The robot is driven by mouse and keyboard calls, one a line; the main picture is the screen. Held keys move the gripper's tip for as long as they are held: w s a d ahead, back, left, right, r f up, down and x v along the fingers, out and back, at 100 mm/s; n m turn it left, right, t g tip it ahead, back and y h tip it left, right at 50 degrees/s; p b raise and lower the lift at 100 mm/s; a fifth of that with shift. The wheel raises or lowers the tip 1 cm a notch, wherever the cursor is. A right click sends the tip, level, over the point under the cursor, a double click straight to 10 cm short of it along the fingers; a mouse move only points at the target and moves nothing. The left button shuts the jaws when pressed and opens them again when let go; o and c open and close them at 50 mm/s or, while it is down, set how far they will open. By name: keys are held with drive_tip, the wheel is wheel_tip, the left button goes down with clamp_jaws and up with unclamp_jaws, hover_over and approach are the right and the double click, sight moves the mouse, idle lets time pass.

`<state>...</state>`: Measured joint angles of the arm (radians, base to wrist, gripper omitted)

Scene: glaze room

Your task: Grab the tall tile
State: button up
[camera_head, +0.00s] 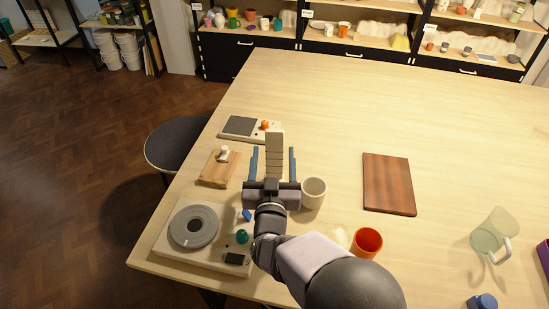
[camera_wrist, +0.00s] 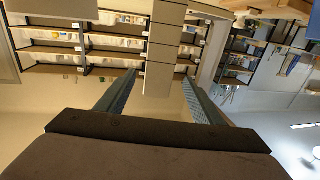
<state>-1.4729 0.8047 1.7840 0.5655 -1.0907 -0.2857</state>
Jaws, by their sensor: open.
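The tall tile (camera_head: 275,145) is an upright, narrow grey-beige slab marked with cross lines. In the head view it shows between the two blue-grey fingers of my gripper (camera_head: 273,150), with a gap on each side. My gripper is open and holds nothing.
A white mug (camera_head: 313,193) stands close to the right of my gripper. A wooden block with a white knob (camera_head: 220,168) and a scale (camera_head: 247,128) lie left. A turntable device (camera_head: 193,228), orange cup (camera_head: 367,242), brown board (camera_head: 389,184) and glass jug (camera_head: 492,235) stand around. The far table is clear.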

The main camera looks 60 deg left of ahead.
sight(274, 146)
drive_tip(key=shift+w+a+r+p, duration=0.1)
drive_tip(key=shift+w+a+p, duration=0.35)
drive_tip(key=shift+p, duration=0.15)
drive_tip(key=shift+f+p+x, duration=0.15)
drive_tip(key=shift+p+x, duration=0.35)
drive_tip(key=shift+x, duration=0.5)
drive_tip(key=shift+f+p+x, duration=0.1)
drive_tip(key=shift+p+x, duration=0.35)
drive_tip(key=shift+x, duration=0.55)
drive_tip(key=shift+c, duration=0.6)
clamp_jaws()
